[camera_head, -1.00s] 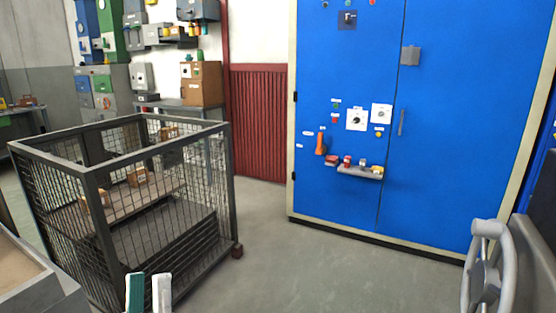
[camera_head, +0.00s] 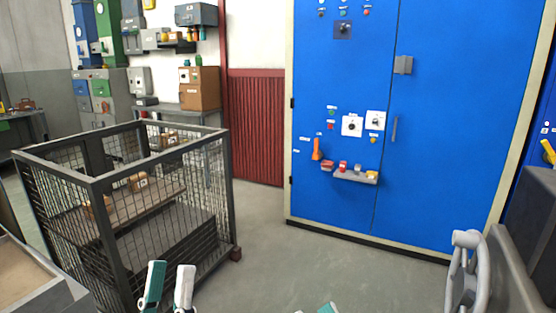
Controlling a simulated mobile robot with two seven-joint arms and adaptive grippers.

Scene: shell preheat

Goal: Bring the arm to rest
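My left gripper (camera_head: 170,284) rises from the bottom edge, left of centre, in front of the wire cage. Its two teal and white fingers stand apart with nothing between them, so it is open and empty. Of my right gripper (camera_head: 323,308), only a teal tip and a faint pale bit show at the bottom edge, right of centre. Its fingers are mostly cut off, and I cannot tell whether it is open or shut. The arms behind both grippers are out of view.
A wire cage (camera_head: 95,185) with small boxes on its shelf stands at the left. A blue cabinet (camera_head: 345,100) with knobs and a small shelf (camera_head: 355,177) fills the back right. A grey handwheel (camera_head: 465,275) stands at the lower right. Grey floor (camera_head: 300,265) lies clear between.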

